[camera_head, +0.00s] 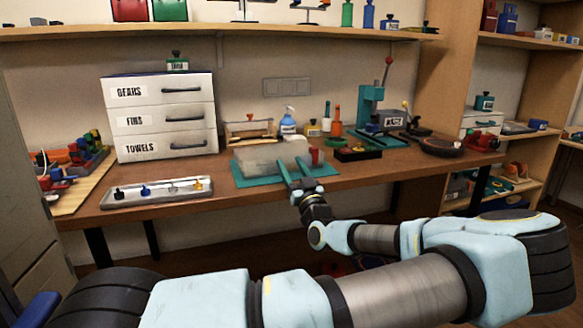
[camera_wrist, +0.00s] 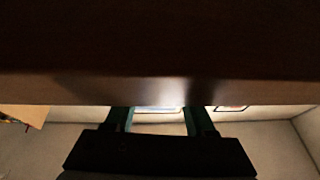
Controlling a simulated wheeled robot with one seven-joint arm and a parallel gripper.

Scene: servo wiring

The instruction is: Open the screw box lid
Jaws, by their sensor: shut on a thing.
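The likely screw box (camera_head: 262,161) is a pale, see-through box on a teal base (camera_head: 243,180) near the front edge of the workbench. My gripper (camera_head: 291,166) reaches it from the front, at its right part. Its two teal fingers are a little apart and shut on a pale part there, which looks like the lid. The wrist view shows the gripper (camera_wrist: 160,116) with its fingers apart and a pale patch between them. The fingertips are hidden there behind a dark brown surface. I cannot tell how far the lid is raised.
A white drawer unit (camera_head: 160,118) stands at the left, with a parts tray (camera_head: 155,193) before it. A red cup (camera_head: 316,156) is just right of the box. A black tray (camera_head: 357,153) and a teal press (camera_head: 370,105) stand further right. A shelf (camera_head: 220,32) runs above.

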